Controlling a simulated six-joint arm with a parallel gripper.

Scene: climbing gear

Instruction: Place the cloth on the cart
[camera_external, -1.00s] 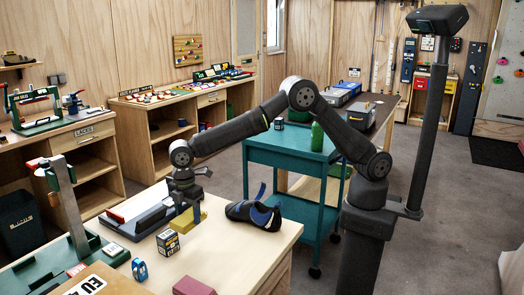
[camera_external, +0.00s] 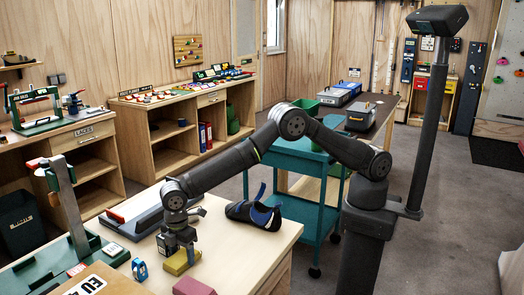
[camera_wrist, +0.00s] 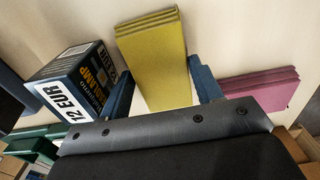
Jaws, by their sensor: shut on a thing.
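A folded yellow cloth (camera_external: 180,262) is at the front part of the light wooden bench. In the wrist view the yellow cloth (camera_wrist: 155,60) lies between my two blue fingers. My gripper (camera_external: 179,252) points down and is shut on it; whether the cloth touches the bench I cannot tell. A folded pink cloth (camera_external: 194,287) lies at the bench's front; it also shows in the wrist view (camera_wrist: 262,88). The teal cart (camera_external: 323,190) stands behind the bench to the right, its top partly hidden by my arm.
A headlamp box (camera_wrist: 72,82) stands beside the gripper on the left. A dark blue climbing shoe (camera_external: 253,213) sits at the bench's right. A small blue item (camera_external: 139,270) and a dark flat device (camera_external: 140,218) are on the left. Bench surface is free right of the cloths.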

